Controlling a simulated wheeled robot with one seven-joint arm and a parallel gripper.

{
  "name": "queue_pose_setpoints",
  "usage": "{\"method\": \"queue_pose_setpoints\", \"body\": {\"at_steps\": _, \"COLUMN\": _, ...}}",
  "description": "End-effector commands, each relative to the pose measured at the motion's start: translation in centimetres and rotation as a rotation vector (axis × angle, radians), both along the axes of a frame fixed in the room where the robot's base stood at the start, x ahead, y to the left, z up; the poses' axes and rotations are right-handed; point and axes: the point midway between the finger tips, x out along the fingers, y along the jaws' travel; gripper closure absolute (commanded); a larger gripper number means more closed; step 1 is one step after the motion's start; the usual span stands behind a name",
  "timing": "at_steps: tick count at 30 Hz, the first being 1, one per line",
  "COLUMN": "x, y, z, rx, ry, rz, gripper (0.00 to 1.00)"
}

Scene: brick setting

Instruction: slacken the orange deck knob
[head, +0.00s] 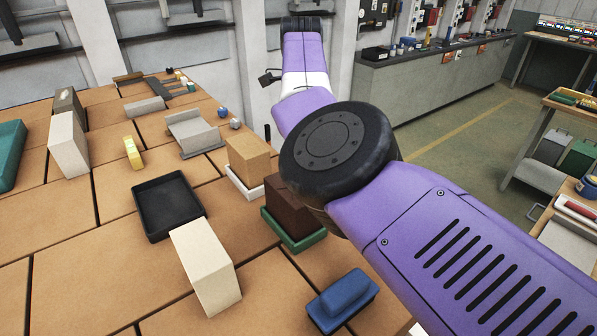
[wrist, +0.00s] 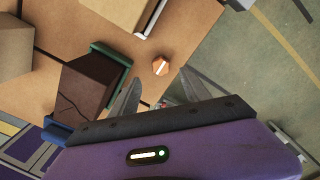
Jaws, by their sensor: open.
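The orange deck knob (wrist: 160,65) shows in the wrist view. It is small, with a pale stripe across its top, and sits on the tan deck (wrist: 190,30) near the deck's right edge. My gripper (wrist: 160,79) is open and empty. Its two grey fingers point toward the knob, one to each side of it in the picture; I cannot tell how far above it they are. In the head view my purple arm covers the area where the knob would be, and I see neither knob nor fingers there.
A dark brown block in a green tray (wrist: 109,52) stands close left of the knob; the green tray also shows in the head view (head: 296,240). A tan block (head: 249,158), a blue block (head: 342,298), a cream block (head: 206,265) and a black tray (head: 166,207) are nearby.

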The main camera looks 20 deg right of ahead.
Motion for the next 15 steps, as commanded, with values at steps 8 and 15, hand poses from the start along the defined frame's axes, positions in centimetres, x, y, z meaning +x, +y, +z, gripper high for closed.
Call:
{"method": "queue_pose_setpoints", "body": {"at_steps": 8, "x": 0.0, "y": -0.1, "z": -4.0, "rx": 0.000, "ry": 0.001, "rz": 0.000, "gripper": 0.45}}
{"method": "queue_pose_setpoints", "body": {"at_steps": 15, "x": 0.0, "y": -0.1, "z": -6.6, "rx": 0.000, "ry": -0.001, "rz": 0.002, "gripper": 0.45}}
